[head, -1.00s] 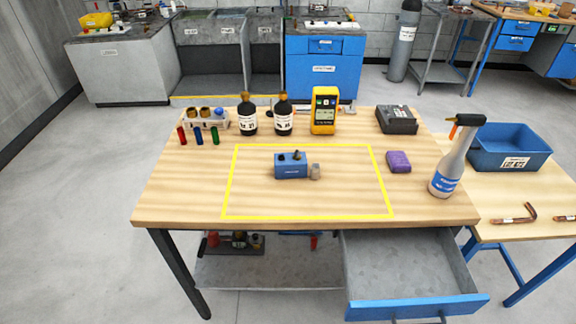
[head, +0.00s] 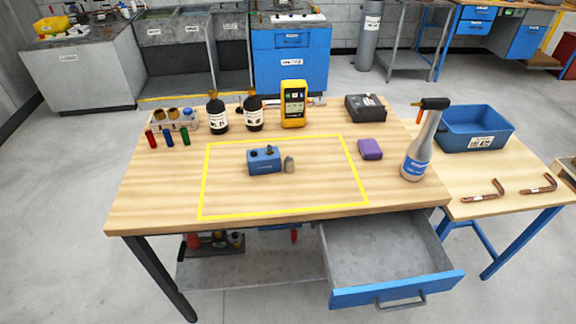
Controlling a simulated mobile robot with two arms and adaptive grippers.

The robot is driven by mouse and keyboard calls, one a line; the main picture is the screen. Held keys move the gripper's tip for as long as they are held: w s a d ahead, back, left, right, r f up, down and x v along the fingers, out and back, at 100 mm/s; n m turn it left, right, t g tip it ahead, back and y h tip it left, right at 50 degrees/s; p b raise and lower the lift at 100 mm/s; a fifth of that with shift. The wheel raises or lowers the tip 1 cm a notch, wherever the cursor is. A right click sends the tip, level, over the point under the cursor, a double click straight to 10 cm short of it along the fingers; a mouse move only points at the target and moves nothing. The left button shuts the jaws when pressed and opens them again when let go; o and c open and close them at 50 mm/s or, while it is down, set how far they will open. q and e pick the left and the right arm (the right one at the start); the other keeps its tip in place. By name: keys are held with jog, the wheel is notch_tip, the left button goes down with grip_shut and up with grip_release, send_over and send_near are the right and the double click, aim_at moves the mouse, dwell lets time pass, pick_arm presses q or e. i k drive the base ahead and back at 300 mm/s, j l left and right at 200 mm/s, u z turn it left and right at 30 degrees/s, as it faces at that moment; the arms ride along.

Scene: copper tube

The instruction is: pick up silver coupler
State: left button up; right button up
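Whether the piece touches the block I cannot tell. Neither of my grippers is in the head view.
A spray bottle (head: 419,150) and purple sponge (head: 370,149) stand right of the outline. Two dark bottles, a yellow meter (head: 293,104) and a tube rack line the back. An open drawer (head: 392,283) juts out in front. A side table holds a blue bin (head: 474,130) and copper tubes.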

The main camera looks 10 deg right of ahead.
aim_at(289, 163)
jog(key=i+j+z, duration=0.2)
jog(key=j, duration=0.15)
jog(key=i+j+z, duration=0.2)
jog(key=j, duration=0.2)
jog(key=i+j+z, duration=0.15)
jog(key=j, duration=0.25)
